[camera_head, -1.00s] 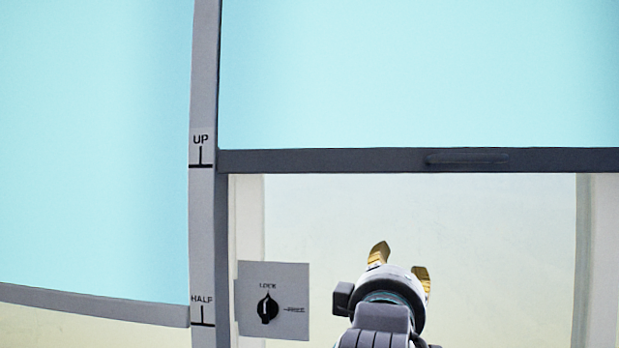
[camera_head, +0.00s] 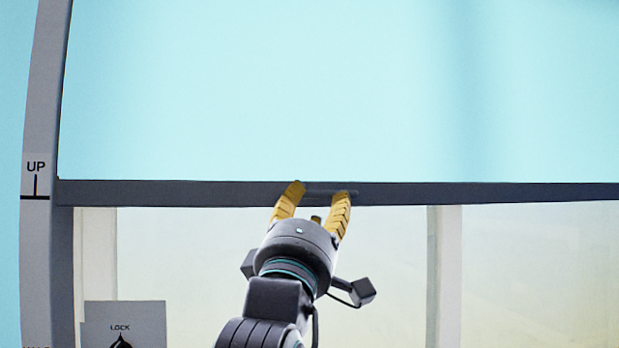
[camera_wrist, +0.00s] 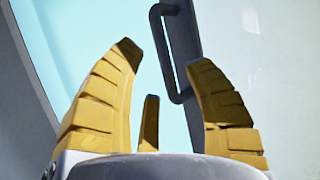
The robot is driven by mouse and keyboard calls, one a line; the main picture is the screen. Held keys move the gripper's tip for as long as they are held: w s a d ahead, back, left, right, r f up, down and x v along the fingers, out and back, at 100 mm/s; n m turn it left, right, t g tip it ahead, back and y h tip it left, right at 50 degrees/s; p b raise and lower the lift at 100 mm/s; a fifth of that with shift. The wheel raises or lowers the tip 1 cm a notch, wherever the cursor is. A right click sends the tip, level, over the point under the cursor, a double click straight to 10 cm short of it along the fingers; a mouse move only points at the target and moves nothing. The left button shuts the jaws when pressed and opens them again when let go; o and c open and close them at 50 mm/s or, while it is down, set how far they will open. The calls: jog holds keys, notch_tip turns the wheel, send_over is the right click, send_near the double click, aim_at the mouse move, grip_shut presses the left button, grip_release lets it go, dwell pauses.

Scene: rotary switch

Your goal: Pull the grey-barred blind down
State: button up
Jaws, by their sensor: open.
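The light-blue blind (camera_head: 300,90) fills the upper part of the head view, with a dark grey bar (camera_head: 480,194) along its bottom edge, level with the UP mark. A slim handle (camera_head: 330,192) sits on the bar. My gripper (camera_head: 319,190) is open, with its yellow fingers reaching up to the bar around the handle's left part. In the wrist view the handle (camera_wrist: 165,50) shows beyond the open fingers, between their tips and nearer the right one. I cannot tell whether any finger touches it.
A grey post (camera_head: 40,120) with the UP mark stands at the left. A plate with a LOCK label (camera_head: 124,318) and a dark knob (camera_head: 121,341), partly cut off, is at the lower left. Another blue panel (camera_head: 12,90) shows at the far left edge. Pale open window lies below the bar.

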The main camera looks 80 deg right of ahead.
aim_at(322, 194)
jog(key=shift+p+x, duration=0.8)
jog(key=shift+x, duration=1.4)
jog(key=shift+f, duration=0.1)
grip_shut()
